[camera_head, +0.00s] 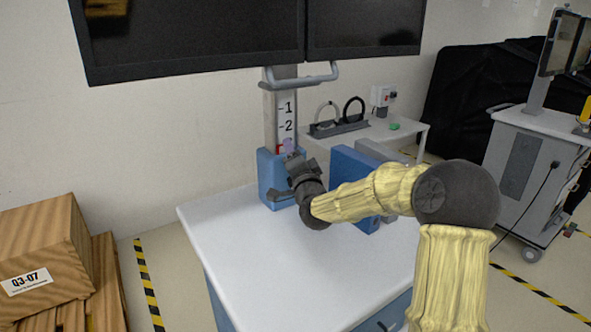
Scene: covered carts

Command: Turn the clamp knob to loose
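The column (283,108) of the white-topped cart carries a scale marked 1 and 2. A blue housing (267,181) surrounds its foot. A small pale purple part (288,146), with a bit of red beside it, shows low on the column; it may be the clamp knob, but it is too small to be sure. My gripper (281,176) is at the front of the housing, just below this part. Dark gripper parts show above and below, but the fingertips are small and partly merge with the housing. I cannot tell whether they touch or hold the knob.
Two dark monitors (190,35) and a grey handle (312,79) are above. A blue upright block (352,166) stands right of the gripper, behind my arm. The front of the cart top (270,275) is clear. Wooden crates (45,240) stand left; another cart (530,150) stands right.

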